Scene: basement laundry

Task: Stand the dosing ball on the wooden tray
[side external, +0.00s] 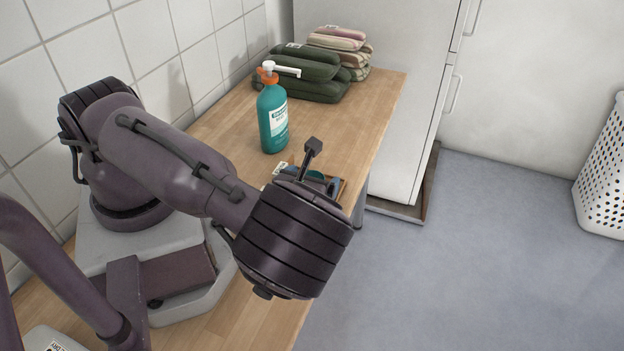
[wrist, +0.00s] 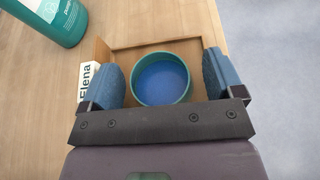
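The dosing ball (wrist: 161,80) is a round teal cup with a blue inside, its opening facing up towards the wrist camera. It appears to rest on the wooden tray (wrist: 107,52), whose rim shows behind it and at the left. My gripper (wrist: 166,80) is open, with one blue finger pad on each side of the ball. A narrow gap shows between the ball and each pad. In the side view my wrist hides most of the tray (side external: 344,188), and only a bit of teal shows there.
A white card reading "Elena" (wrist: 88,82) is at the tray's left. A teal pump bottle (side external: 273,118) stands on the wooden counter behind the tray. Folded towels (side external: 305,75) lie at the far end. The counter's right edge is close to the tray.

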